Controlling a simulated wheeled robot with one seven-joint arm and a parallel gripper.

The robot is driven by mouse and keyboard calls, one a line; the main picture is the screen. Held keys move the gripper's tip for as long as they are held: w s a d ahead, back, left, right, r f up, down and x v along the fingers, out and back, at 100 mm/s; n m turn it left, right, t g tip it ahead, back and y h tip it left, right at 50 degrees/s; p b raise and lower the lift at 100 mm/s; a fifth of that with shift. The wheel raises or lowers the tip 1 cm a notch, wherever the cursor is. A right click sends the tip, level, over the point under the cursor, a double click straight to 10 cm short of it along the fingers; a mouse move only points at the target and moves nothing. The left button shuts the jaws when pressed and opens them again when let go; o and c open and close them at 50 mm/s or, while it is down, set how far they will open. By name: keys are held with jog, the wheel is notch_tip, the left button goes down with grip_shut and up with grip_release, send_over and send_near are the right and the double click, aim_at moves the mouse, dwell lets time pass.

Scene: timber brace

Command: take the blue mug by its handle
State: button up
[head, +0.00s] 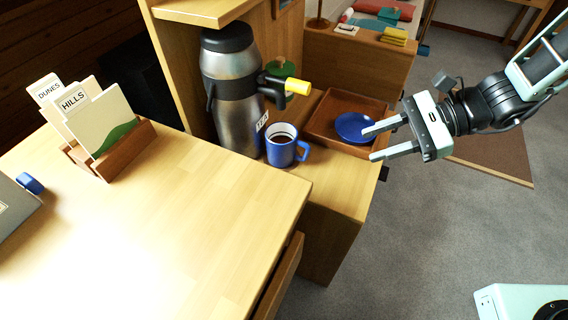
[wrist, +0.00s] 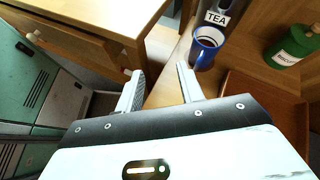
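The blue mug (head: 283,147) stands upright on the wooden counter in front of a steel flask, with dark liquid inside. Its handle (head: 302,151) points right, toward my gripper, in the head view. My gripper (head: 367,144) is open and empty, to the right of the mug and apart from it, over the wooden tray's near side. In the wrist view the mug (wrist: 208,48) is beyond the right fingertip, and the open fingers (wrist: 160,82) have nothing between them. The mug's handle is hard to make out there.
A steel flask (head: 233,95) labelled TEA, with a yellow-tipped spout, stands close behind the mug. A wooden tray (head: 322,123) with a blue plate (head: 354,127) lies to the right. A green jar (wrist: 291,44) stands behind. A higher desk (head: 190,215) is at the left.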

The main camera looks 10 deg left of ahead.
jog(key=w+d+f+m+t+y+b, duration=0.1)
jog(key=w+d+f+m+t+b, duration=0.35)
jog(key=w+f, duration=0.2)
jog(key=b, duration=0.1)
send_near(289, 148)
jog(key=shift+m+g, duration=0.25)
jog(key=shift+g, duration=0.1)
jog(key=w+f, duration=0.1)
jog(key=w+d+f, duration=0.1)
jog(key=f, duration=0.1)
jog(key=shift+w+d+f, duration=0.1)
jog(key=shift+w+f, duration=0.15)
jog(key=shift+w, duration=0.05)
jog(key=x, duration=0.2)
jog(key=b+x, duration=0.1)
jog(key=x, duration=0.1)
jog(key=shift+s+f, duration=0.1)
jog(key=shift+s, duration=0.2)
jog(key=shift+w+a+f, duration=0.1)
jog(key=shift+a+f, duration=0.05)
jog(key=shift+a, duration=0.5)
grip_shut()
